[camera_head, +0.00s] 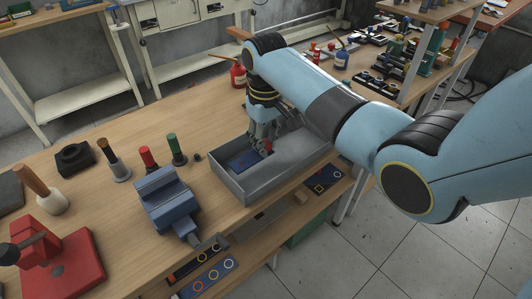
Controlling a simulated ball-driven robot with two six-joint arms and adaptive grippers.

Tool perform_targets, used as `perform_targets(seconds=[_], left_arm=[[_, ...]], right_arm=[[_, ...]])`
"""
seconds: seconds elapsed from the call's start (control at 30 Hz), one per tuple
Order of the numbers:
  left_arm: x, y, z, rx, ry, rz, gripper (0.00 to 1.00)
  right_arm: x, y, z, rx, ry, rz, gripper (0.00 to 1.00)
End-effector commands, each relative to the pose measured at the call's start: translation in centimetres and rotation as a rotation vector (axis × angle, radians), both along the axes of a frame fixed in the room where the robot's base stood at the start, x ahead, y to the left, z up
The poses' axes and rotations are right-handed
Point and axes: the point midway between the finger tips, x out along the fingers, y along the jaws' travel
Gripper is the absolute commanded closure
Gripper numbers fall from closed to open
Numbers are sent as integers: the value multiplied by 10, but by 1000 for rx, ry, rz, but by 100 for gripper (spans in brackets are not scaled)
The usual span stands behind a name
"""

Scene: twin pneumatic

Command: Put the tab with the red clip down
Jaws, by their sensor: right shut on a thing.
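My right gripper (262,143) reaches down into a grey open box (226,179) on the wooden bench. It is shut on a small tab with a red clip (268,147), mostly hidden by the fingers. I cannot tell whether the tab touches the box floor. A dark blue plate (243,161) lies in the box, just left of the gripper. My left gripper is not in view.
A blue vise (163,198) stands left of the box, with red- and green-topped tools (176,150) behind it. A red bottle (238,76) stands behind the box. A red press (60,265) is at the front left. Bare bench lies behind the tools.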

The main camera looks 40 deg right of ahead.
Motion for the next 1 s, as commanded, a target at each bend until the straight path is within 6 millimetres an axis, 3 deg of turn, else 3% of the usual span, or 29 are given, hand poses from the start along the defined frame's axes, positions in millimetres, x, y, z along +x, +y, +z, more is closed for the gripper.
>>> perform_targets(seconds=[0.17,0.4,0.77,0.8,0.93,1.0], left_arm=[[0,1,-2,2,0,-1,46],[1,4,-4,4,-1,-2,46],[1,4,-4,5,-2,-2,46],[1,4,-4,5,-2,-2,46],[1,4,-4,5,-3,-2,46],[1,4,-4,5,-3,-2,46]], right_arm=[[6,-5,-11,1,2,-1,100],[5,-5,-43,0,2,0,100],[6,-5,-47,0,0,0,100],[6,-5,-47,0,0,0,77],[6,-5,-47,0,0,0,60],[6,-4,-47,0,0,0,57]])
